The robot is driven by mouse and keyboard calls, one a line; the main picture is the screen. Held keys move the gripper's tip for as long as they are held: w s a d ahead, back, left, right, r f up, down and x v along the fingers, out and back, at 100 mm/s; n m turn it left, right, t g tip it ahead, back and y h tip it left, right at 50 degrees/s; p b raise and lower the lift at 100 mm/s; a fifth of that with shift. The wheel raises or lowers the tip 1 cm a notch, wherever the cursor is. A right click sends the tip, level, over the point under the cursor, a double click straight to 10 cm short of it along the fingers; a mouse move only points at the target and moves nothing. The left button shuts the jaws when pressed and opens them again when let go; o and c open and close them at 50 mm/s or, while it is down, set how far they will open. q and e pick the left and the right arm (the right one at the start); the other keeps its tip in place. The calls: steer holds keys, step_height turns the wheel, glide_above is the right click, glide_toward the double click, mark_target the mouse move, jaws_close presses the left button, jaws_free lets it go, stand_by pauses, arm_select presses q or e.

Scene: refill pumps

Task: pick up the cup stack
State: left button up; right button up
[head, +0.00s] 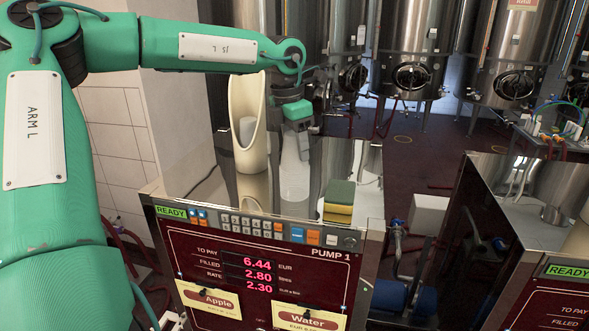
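A tall cream holder (246,97), open at the front, stands on the steel top of Pump 1. A small pale grey-white piece (247,131), which looks like the cup stack, shows inside its opening. The holder's wall hides the lower part. My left gripper (302,126) points down just right of the holder, apart from it in the picture. Its fingers are small and dark, so I cannot tell whether they are open or shut. A pale, see-through bottle-like shape (294,173) shows directly below it; whether they touch is unclear. My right gripper is out of view.
A yellow and green sponge (339,200) lies on the right of the pump's steel top (356,160). The Pump 1 front panel (262,262) has a keypad and display. A second pump (535,275) stands at right, with steel tanks (415,50) behind.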

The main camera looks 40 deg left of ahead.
arm_select(q)
steer(key=c, duration=0.4)
